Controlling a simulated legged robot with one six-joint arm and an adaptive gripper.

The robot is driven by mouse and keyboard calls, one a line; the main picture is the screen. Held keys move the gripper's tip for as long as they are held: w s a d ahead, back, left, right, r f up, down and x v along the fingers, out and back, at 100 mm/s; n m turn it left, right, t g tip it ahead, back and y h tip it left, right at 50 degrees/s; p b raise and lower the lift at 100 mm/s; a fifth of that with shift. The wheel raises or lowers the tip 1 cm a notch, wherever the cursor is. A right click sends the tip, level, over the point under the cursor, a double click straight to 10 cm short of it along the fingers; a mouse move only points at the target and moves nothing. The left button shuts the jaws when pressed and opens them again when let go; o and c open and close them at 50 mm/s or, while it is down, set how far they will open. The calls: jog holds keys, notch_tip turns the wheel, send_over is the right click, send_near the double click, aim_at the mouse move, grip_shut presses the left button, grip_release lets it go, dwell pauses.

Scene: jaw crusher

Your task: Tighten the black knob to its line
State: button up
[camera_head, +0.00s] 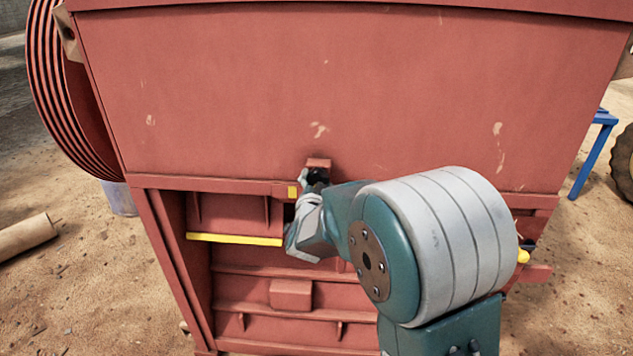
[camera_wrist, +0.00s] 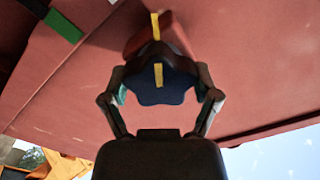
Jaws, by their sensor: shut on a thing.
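The black knob (camera_wrist: 170,92) is lobed and shows dark in the middle of the wrist view, with a short yellow mark on its face. A yellow line (camera_wrist: 156,25) runs on the red mount behind it, and the two marks appear roughly lined up. My gripper (camera_wrist: 161,82) has one finger on each side of the knob and is shut on it. In the head view, my gripper (camera_head: 312,184) reaches the knob (camera_head: 318,174) below a small red block on the machine's front. The fingers partly hide the knob there.
The red crusher body (camera_head: 350,90) fills most of the head view. A yellow bar (camera_head: 235,239) crosses its lower frame at left. A large grooved wheel (camera_head: 62,95) stands at far left, and a blue stand (camera_head: 595,150) at right. Sandy ground lies on both sides.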

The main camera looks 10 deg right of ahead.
jog(key=shift+n, duration=0.3)
jog(key=o, duration=1)
jog(key=shift+f, duration=0.1)
jog(key=shift+c, duration=0.2)
jog(key=v, duration=1.2)
jog(key=shift+w+a, duration=0.1)
jog(key=shift+a, duration=0.05)
